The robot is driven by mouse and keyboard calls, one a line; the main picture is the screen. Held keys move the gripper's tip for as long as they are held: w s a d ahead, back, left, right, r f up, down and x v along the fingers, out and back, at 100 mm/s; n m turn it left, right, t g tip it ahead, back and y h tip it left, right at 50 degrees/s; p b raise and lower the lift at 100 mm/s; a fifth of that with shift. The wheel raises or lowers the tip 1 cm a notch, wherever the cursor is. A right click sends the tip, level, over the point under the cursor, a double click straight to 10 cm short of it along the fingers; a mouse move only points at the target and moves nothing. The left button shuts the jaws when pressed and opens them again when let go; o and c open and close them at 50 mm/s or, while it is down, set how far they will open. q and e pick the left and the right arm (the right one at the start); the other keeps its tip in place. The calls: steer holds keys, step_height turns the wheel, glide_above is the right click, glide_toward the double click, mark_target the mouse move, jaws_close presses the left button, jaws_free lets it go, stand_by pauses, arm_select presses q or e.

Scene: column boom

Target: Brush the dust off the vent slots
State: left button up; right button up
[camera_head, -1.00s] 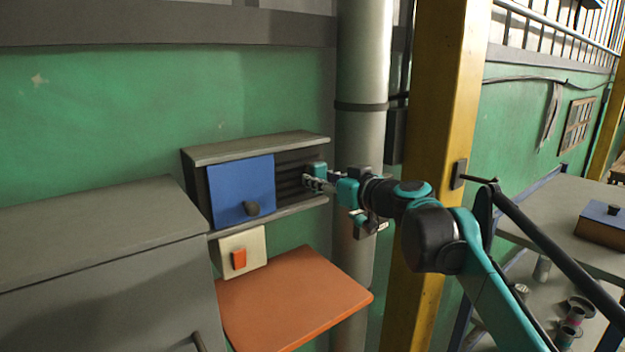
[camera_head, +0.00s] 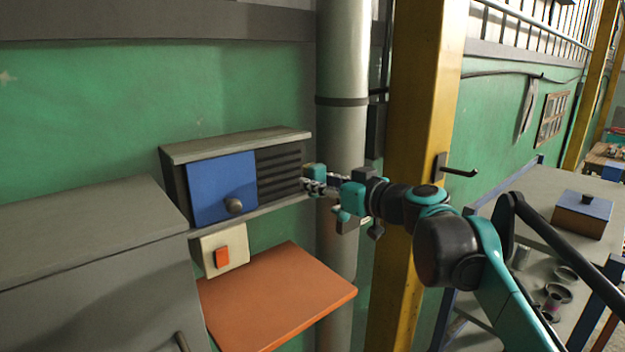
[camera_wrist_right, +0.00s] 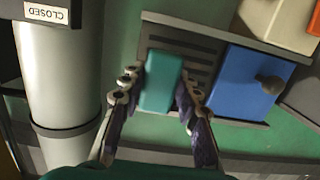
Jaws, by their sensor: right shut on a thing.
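The dark vent slots (camera_head: 280,173) are in a grey wall box (camera_head: 240,150), beside a blue panel (camera_head: 222,188) with a black knob. My right gripper (camera_head: 318,184) is at the right end of the slots, shut on a teal block (camera_head: 315,171), which looks like the brush. The right wrist view shows the teal block (camera_wrist_right: 160,84) between the fingers, in front of the slots (camera_wrist_right: 199,70). Bristles are not visible, and I cannot tell whether the block touches the slots. Dust is not distinguishable. My left gripper is out of view.
An orange shelf (camera_head: 275,300) and an orange switch (camera_head: 222,257) sit below the box. A grey cabinet (camera_head: 90,230) stands at left. A grey pipe (camera_head: 342,70) and a yellow column (camera_head: 425,90) are close to my right arm. A grey table (camera_head: 540,215) stands at right.

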stand_by(0.3)
steer(key=v, duration=0.3)
steer(key=shift+s+f, duration=0.1)
steer(key=shift+f, duration=0.05)
stand_by(0.4)
